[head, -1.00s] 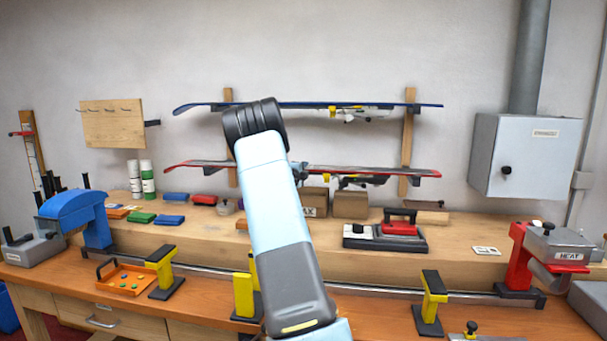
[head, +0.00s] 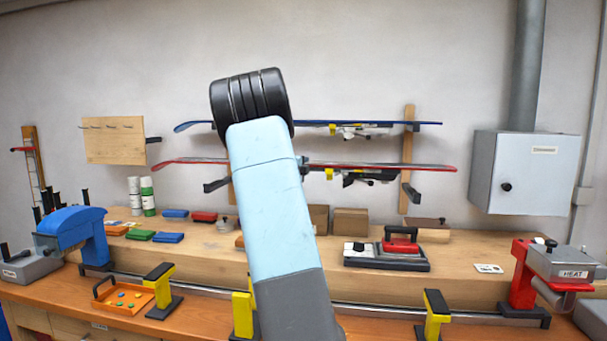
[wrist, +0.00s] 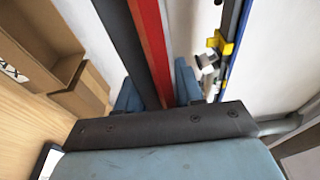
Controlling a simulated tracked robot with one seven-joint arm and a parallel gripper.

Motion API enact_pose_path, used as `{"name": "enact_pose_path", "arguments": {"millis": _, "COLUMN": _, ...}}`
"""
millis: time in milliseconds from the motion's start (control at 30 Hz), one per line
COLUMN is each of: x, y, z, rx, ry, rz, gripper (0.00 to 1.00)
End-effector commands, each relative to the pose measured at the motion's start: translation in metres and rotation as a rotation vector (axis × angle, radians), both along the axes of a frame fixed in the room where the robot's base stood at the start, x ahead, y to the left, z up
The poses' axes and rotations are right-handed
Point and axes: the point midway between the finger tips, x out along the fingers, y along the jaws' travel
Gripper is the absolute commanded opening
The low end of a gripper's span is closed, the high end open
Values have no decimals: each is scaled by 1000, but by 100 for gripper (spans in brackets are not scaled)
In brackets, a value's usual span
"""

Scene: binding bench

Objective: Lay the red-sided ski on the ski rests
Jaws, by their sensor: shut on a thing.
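The red-sided ski (head: 390,167) is level, just above and clear of the lower wall brackets; its dark binding hangs underneath. In the wrist view the red-sided ski (wrist: 150,45) runs between the blue-grey fingers of my gripper (wrist: 157,88), which is shut on it. In the head view my arm hides the gripper and the ski's middle. The ski rests are yellow stands with black tops on the bench front: a left one (head: 160,288), a middle one (head: 242,314) partly behind my arm, and a right one (head: 433,316). Nothing lies across the visible tops.
A blue ski (head: 385,123) hangs close above on the upper brackets. A lower bracket (head: 411,193) sticks out from the wall.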

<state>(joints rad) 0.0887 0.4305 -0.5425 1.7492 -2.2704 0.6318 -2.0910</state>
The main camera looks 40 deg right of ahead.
Motion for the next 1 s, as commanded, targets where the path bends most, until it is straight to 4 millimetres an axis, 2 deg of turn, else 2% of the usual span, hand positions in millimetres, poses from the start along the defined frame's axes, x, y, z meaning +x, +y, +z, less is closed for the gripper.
{"name": "enact_pose_path", "arguments": {"millis": 100, "x": -14, "y": 11, "z": 11, "rx": -2, "ry": -6, "rz": -1, "gripper": 0}}
{"name": "enact_pose_path", "arguments": {"millis": 400, "x": -34, "y": 27, "z": 22, "rx": -3, "ry": -5, "rz": -1, "gripper": 0}}
{"name": "enact_pose_path", "arguments": {"millis": 1000, "x": -39, "y": 31, "z": 43, "rx": -4, "ry": -6, "rz": -1, "gripper": 0}}
